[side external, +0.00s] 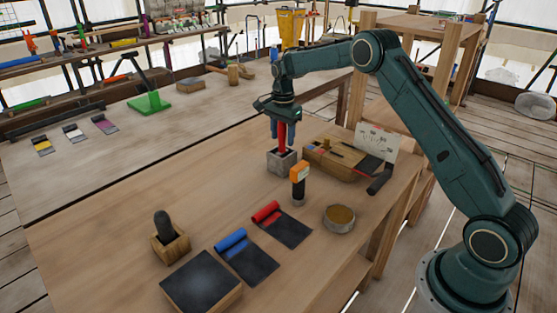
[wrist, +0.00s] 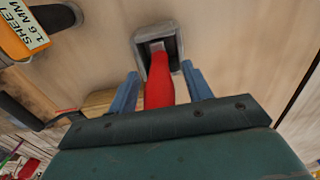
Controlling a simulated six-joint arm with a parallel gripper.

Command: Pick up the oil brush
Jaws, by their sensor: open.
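A red-handled tool, which I take to be the oil brush (side external: 282,141), stands upright in a square grey holder (side external: 281,165). In the wrist view its red handle (wrist: 159,82) runs down into the dark opening of the holder (wrist: 141,60). My gripper (side external: 283,135) is above the holder, pointing down. Its two blue fingers are apart, one on each side of the red handle, as the wrist view of my gripper (wrist: 160,72) also shows. A gap shows beside the handle. The brush's lower end is hidden inside the holder.
An orange-topped tool (side external: 299,183) stands close in front of the holder. A wooden box (side external: 330,161) is just to its right. A round tin (side external: 338,219), red roll (side external: 266,212), blue roll (side external: 231,240) and dark slab (side external: 201,281) lie nearer.

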